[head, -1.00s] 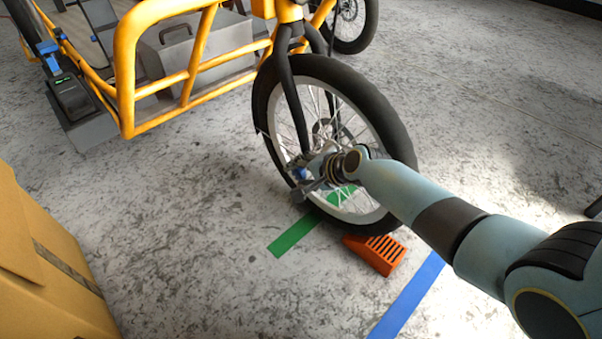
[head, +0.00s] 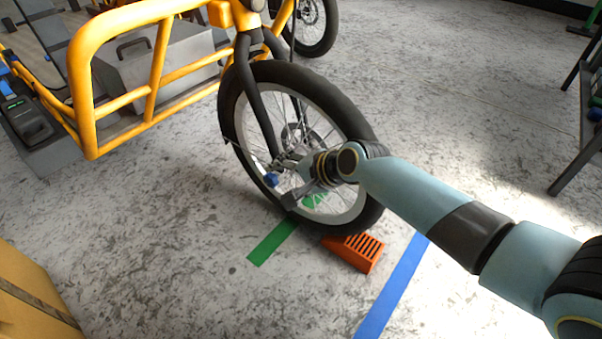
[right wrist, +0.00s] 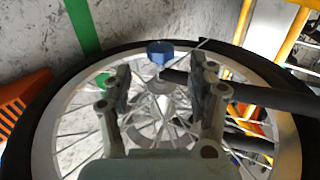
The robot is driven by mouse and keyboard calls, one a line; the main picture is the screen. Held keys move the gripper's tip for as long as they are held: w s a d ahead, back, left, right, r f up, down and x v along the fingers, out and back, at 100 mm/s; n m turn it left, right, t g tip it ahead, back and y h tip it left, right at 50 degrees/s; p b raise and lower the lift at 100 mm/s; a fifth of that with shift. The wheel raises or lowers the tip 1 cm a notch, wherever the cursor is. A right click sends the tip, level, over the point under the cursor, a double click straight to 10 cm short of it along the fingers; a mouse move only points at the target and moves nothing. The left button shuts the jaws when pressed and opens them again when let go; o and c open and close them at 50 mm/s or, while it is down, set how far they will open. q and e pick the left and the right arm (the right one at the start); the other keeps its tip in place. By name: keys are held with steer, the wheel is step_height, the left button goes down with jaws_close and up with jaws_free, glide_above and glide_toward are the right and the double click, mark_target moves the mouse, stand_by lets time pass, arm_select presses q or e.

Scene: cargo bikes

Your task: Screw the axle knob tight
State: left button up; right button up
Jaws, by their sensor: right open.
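The axle knob (head: 271,179) is small and blue, at the front wheel's hub by the lower end of the black fork (head: 262,120). In the right wrist view the knob (right wrist: 159,52) sits between the lines of the two fingers, just beyond their tips. My right gripper (head: 285,180) is open and empty beside the wheel, apart from the knob. Its two grey fingers also show in the right wrist view (right wrist: 160,72). How tightly the knob sits cannot be seen. My left gripper is out of view.
The spoked front wheel (head: 367,208) stands close behind my gripper, by an orange slotted block (head: 352,252). The yellow bike frame (head: 85,100) is at left. Green tape (head: 271,242) and blue tape (head: 395,287) mark the floor. A cardboard box (head: 30,290) is at lower left.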

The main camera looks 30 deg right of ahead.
steer(key=v, duration=0.6)
